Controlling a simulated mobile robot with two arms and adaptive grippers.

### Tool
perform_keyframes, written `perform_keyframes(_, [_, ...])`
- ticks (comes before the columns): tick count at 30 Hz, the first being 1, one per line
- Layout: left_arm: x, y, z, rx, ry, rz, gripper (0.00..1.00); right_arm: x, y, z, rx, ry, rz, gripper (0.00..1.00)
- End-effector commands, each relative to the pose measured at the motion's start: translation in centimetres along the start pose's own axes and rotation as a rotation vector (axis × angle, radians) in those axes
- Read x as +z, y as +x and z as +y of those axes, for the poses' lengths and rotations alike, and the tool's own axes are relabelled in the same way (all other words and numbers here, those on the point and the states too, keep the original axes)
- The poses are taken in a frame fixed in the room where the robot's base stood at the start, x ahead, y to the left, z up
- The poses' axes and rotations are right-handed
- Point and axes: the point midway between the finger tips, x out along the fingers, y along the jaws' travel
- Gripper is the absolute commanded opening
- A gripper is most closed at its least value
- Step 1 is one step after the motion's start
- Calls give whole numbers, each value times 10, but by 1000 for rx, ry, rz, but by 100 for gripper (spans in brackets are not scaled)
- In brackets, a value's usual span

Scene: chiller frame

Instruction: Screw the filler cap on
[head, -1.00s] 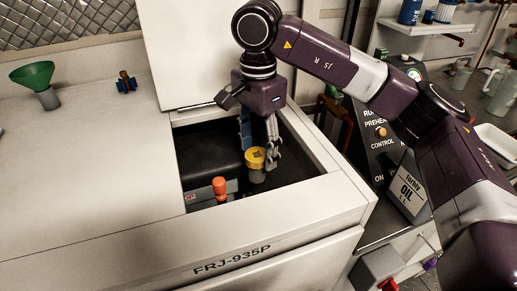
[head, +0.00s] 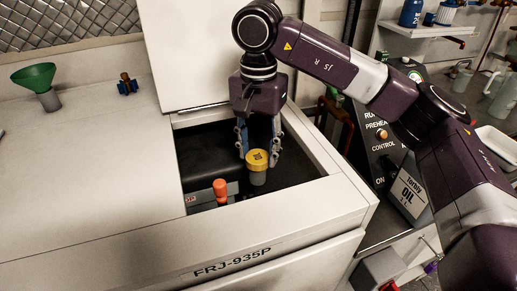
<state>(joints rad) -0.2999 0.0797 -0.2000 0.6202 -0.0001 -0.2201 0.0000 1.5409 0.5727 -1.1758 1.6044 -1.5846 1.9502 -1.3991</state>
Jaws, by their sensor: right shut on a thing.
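The yellow filler cap (head: 258,157) sits upright on top of the grey filler neck (head: 257,178) inside the open bay of the white chiller cabinet (head: 150,215). My right gripper (head: 259,153) points down from above, with one finger on the left and one on the right of the cap, and is shut on it. I cannot tell how tightly the cap sits on the neck. My left gripper is not in view.
An orange-topped part (head: 220,187) stands just left of the neck. The bay's rim surrounds the gripper, and a raised white lid (head: 195,50) stands behind. A green funnel (head: 35,77) and a small blue-and-brass part (head: 127,84) stand on the cabinet top.

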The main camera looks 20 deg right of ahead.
Motion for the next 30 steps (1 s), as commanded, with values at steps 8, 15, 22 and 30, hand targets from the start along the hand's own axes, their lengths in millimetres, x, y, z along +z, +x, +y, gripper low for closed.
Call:
perform_keyframes(8, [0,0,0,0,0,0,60,0,0,0,0,3,0,9])
perform_keyframes(15, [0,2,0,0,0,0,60,1,0,1,0,215,0,9])
perform_keyframes(22, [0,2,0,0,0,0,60,1,0,1,0,215,0,61])
perform_keyframes(30, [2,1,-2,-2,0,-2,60,1,-1,1,-1,214,0,61])
